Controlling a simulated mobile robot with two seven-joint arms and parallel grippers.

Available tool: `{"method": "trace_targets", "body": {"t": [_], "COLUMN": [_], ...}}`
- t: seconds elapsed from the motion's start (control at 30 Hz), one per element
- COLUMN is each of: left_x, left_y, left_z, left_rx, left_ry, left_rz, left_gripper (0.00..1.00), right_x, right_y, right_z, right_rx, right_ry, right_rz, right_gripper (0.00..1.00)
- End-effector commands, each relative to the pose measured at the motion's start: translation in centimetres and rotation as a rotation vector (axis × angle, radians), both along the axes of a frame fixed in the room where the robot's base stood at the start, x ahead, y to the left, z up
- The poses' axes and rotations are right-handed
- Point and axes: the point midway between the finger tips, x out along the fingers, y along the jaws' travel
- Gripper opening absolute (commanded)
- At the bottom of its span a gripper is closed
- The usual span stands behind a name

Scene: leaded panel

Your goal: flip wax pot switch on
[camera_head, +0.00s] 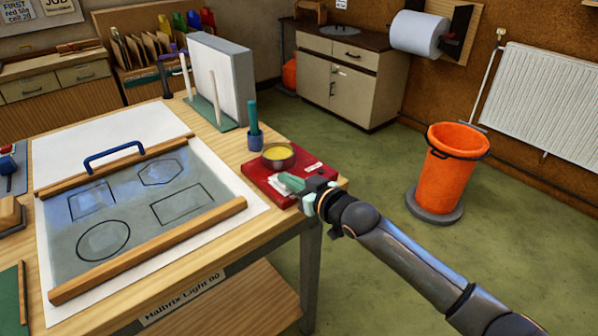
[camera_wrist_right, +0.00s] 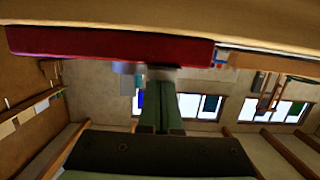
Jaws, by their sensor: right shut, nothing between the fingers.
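The wax pot (camera_head: 278,155) is a round metal pan of yellow wax on a red base (camera_head: 256,172), at the right corner of the workbench. My right gripper (camera_head: 288,183) is shut and empty, with its pale green fingers at the front right side of the red base. In the right wrist view, the shut fingers (camera_wrist_right: 166,112) point at the edge of the red base (camera_wrist_right: 110,45). Their tips meet a small grey part there, and I cannot tell whether they touch it. The switch and its position cannot be made out. My left gripper is not in view.
A glass panel (camera_head: 128,203) with drawn shapes and wooden bars lies left of the pot. A blue holder (camera_head: 255,141) with a green-handled tool stands behind the pot. An orange bin (camera_head: 449,175) stands on the floor at right, with free floor around it.

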Motion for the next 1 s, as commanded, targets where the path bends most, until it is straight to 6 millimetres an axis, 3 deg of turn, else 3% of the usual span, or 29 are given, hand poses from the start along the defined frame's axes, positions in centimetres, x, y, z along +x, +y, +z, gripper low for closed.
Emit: {"method": "trace_targets", "body": {"t": [0.3,0.37,0.8,1.0], "left_x": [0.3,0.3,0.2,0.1], "left_y": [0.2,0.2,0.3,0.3], "left_z": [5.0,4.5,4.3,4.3], "left_rx": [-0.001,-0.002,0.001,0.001], "left_ry": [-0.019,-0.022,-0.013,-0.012], "left_rz": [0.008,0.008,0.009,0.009], "left_gripper": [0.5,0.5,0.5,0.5], "right_x": [0.2,-0.5,-5.7,-7.0], "right_y": [0.1,-0.5,-4.2,-5.1], "right_z": [4.8,4.3,7.3,8.0], "right_rx": [0.001,-0.001,-0.002,-0.001], "right_ry": [0.001,0.002,0.0,0.001], "right_rz": [-0.005,-0.005,-0.006,-0.005], "right_gripper": [0.0,0.0,0.0,0.0]}}
